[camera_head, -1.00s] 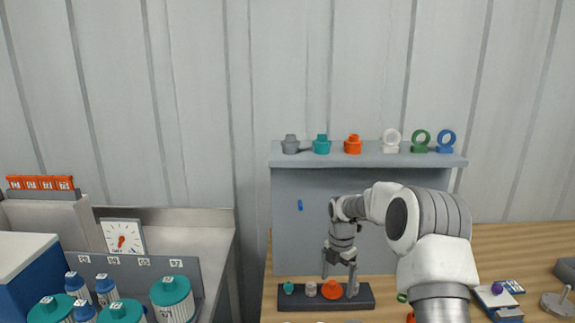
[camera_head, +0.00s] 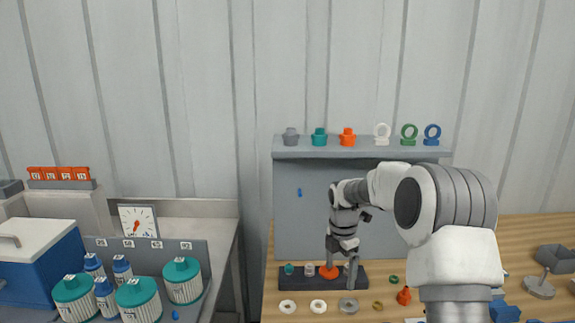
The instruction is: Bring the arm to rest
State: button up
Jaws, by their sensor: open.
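My gripper (camera_head: 341,268) is open and points down at the black rack (camera_head: 296,284) on the wooden bench. Its fingers are close to the orange piece (camera_head: 328,272) at the right of the rack and partly overlap it in the picture. I cannot tell whether they touch it. My arm reaches in from the lower right, bent at the elbow, and hides part of the grey panel and the bench behind it.
A grey shelf (camera_head: 360,152) holds several coloured fittings and rings above the rack. Washers (camera_head: 318,306) and an orange fitting (camera_head: 404,296) lie in front. At left are teal-capped vessels (camera_head: 182,280), a dial gauge (camera_head: 138,221) and a blue box (camera_head: 33,270).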

jog(key=s+r+m+t, duration=0.2)
jog(key=s+r+m, duration=0.9)
jog(key=s+r, duration=0.6)
jog(key=s+m+t, duration=0.3)
jog(key=s+m, duration=0.9)
jog(key=s, duration=0.6)
jog(key=shift+d+m, duration=0.2)
jog(key=shift+m, duration=0.1)
